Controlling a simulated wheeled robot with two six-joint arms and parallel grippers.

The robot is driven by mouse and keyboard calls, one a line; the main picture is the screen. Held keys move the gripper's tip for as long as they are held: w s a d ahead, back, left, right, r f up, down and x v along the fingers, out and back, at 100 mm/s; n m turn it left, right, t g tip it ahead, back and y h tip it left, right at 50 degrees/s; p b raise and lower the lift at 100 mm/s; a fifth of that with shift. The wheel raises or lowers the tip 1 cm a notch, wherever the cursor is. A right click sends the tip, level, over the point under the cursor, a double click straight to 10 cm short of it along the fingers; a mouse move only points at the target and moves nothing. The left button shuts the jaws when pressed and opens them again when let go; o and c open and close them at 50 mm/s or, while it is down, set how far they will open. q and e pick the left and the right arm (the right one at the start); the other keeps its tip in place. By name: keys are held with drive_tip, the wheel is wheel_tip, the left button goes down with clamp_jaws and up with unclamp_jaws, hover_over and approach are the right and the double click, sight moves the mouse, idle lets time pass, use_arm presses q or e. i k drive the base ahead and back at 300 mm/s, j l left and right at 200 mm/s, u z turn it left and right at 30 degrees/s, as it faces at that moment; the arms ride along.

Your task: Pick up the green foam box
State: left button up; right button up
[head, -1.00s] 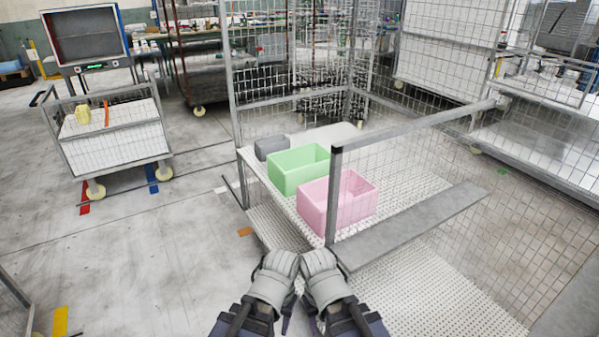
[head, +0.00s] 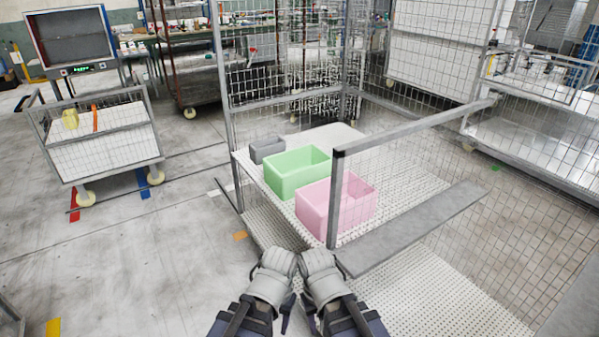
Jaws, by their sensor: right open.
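The green foam box (head: 285,180) is an open-topped bin standing upright on the white shelf of a wire-mesh cage cart, in the middle of the head view. A pink box (head: 325,215) stands in front of it to the right, partly behind a grey post. My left gripper (head: 277,262) and my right gripper (head: 318,260) are side by side at the bottom centre, apart from the boxes. The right gripper is open and empty. The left gripper's jaws cannot be made out.
A small grey box (head: 266,149) sits behind the green one. The cart's post (head: 336,195) and grey rail (head: 415,230) stand at the front and right. A wire trolley (head: 105,150) with a yellow object is at the left. The floor (head: 140,260) at the left is clear.

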sight(286, 172)
drive_tip(key=i+j+z, duration=0.2)
drive_tip(key=i+j, duration=0.2)
drive_tip(key=j, duration=0.25)
drive_tip(key=i+j+z, duration=0.1)
drive_tip(key=j, duration=0.25)
drive_tip(key=i+j+z, duration=0.1)
drive_tip(key=j, duration=0.25)
drive_tip(key=i+j+z, duration=0.15)
drive_tip(key=j, duration=0.25)
drive_tip(key=i+j+z, duration=0.1)
drive_tip(key=i+j, duration=0.15)
drive_tip(key=j, duration=0.15)
drive_tip(key=i+j+z, duration=0.1)
drive_tip(key=j, duration=0.3)
